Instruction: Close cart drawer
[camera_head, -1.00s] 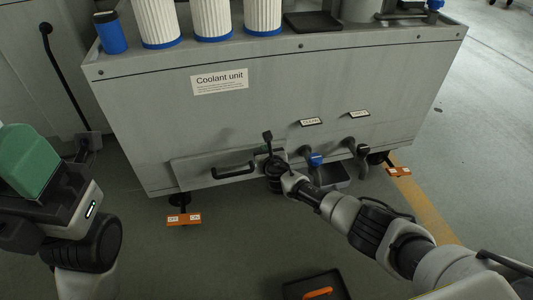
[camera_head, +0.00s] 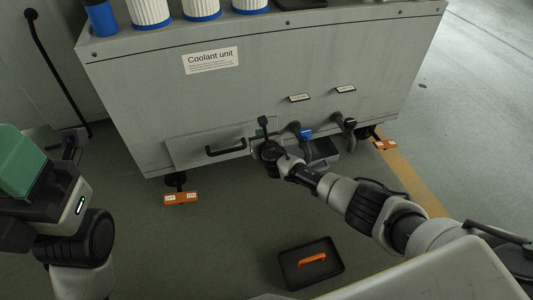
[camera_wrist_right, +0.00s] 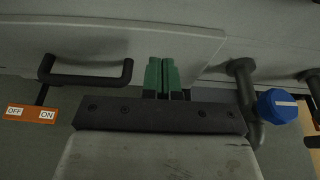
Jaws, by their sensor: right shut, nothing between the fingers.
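The grey cart, labelled Coolant unit (camera_head: 145,95), has a drawer front (camera_head: 190,150) low on its left half, with a black bar handle (camera_head: 225,150). I cannot tell how far the drawer stands out from the cart. My right gripper (camera_head: 261,133) is at the right end of the drawer front, beside the handle and apart from it. In the right wrist view its green fingers (camera_wrist_right: 162,75) are together and empty, pointing at the panel; contact is unclear. The handle (camera_wrist_right: 90,78) is left of them. My left gripper (camera_head: 20,160) shows partly at the left edge, away from the cart.
A blue-knobbed valve (camera_head: 305,133) and black pipe (camera_head: 346,124) are right of my right gripper. A black tray (camera_head: 328,277) with an orange handle lies on the floor. White-and-blue canisters (camera_head: 200,10) stand on the cart.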

